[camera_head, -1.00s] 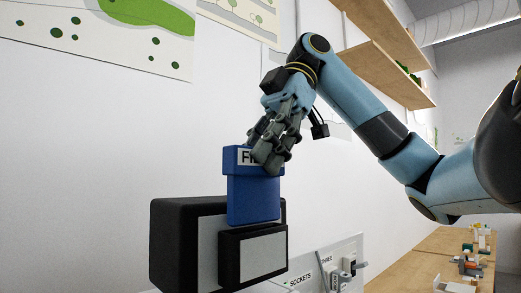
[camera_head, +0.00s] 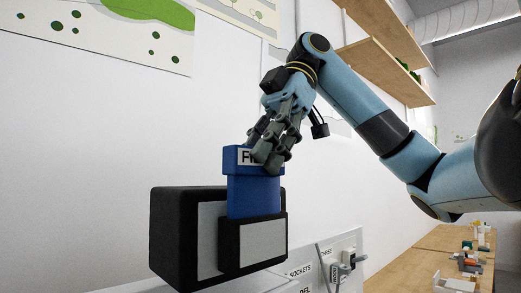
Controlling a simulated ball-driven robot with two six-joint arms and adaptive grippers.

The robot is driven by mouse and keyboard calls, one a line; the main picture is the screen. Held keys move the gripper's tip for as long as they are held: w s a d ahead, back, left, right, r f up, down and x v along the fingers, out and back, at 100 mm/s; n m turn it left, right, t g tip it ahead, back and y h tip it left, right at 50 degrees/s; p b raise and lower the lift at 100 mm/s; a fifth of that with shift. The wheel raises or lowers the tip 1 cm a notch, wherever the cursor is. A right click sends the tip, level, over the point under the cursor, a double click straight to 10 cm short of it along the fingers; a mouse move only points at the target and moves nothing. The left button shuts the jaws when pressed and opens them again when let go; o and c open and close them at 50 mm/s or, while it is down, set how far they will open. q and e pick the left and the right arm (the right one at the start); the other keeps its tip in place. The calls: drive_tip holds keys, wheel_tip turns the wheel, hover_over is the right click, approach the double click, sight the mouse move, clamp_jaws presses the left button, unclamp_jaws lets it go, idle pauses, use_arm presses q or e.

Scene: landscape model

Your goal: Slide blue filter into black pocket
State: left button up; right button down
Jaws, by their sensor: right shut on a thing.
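The blue filter (camera_head: 253,195) is a flat upright block with a wider top that bears a partly covered white label. My right gripper (camera_head: 268,155) is shut on its top from above. The filter's lower end is hidden behind the front wall of the black pocket (camera_head: 252,244), which has a grey panel on its face. The pocket sits on the front of a larger black box (camera_head: 173,240). Whether the filter touches the pocket's bottom cannot be seen. My left gripper is not in view.
A panel with labelled sockets and plugs (camera_head: 338,268) stands right of the box. Wooden shelves (camera_head: 385,62) hang on the wall above my right arm. A wooden bench (camera_head: 450,250) with small parts lies at the right.

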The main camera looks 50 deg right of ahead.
drive_tip(key=shift+f+b, duration=1.1)
drive_tip(key=shift+f, duration=0.1)
drive_tip(key=c, duration=1)
unclamp_jaws()
drive_tip(key=shift+r, duration=0.1)
